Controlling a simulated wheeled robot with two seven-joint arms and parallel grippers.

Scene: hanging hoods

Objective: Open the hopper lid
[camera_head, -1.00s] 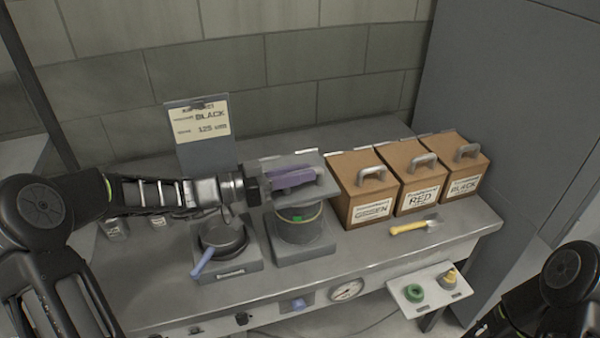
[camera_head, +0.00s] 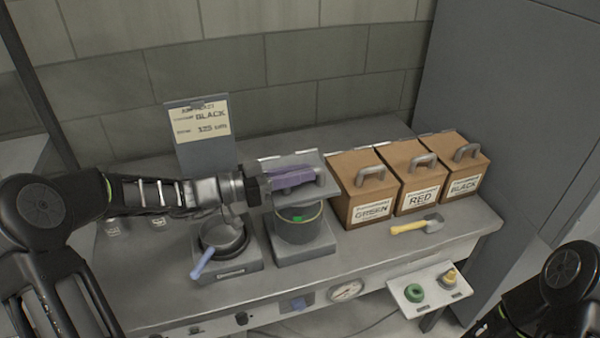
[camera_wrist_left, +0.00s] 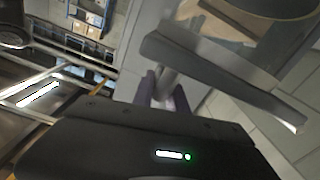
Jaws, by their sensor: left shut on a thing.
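The hopper (camera_head: 298,228) is a dark round vessel with a small green mark, on a grey block at the middle of the bench. A flat grey lid (camera_head: 312,158) with a grey handle is above and behind its top. Whether the lid touches the rim is hard to tell. My left gripper (camera_head: 293,178) reaches in from the left; its purple fingers are shut at the lid's handle. In the left wrist view the purple fingers (camera_wrist_left: 162,90) close on a grey bar beside a grey plate (camera_wrist_left: 215,72). My right gripper is not in view.
Three brown bins labelled green (camera_head: 366,187), red (camera_head: 418,182) and black (camera_head: 461,167) stand right of the hopper. A yellow-handled scoop (camera_head: 416,226) lies before them. A pan with a blue handle (camera_head: 202,263) is left. A sign (camera_head: 200,124) stands behind my arm.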

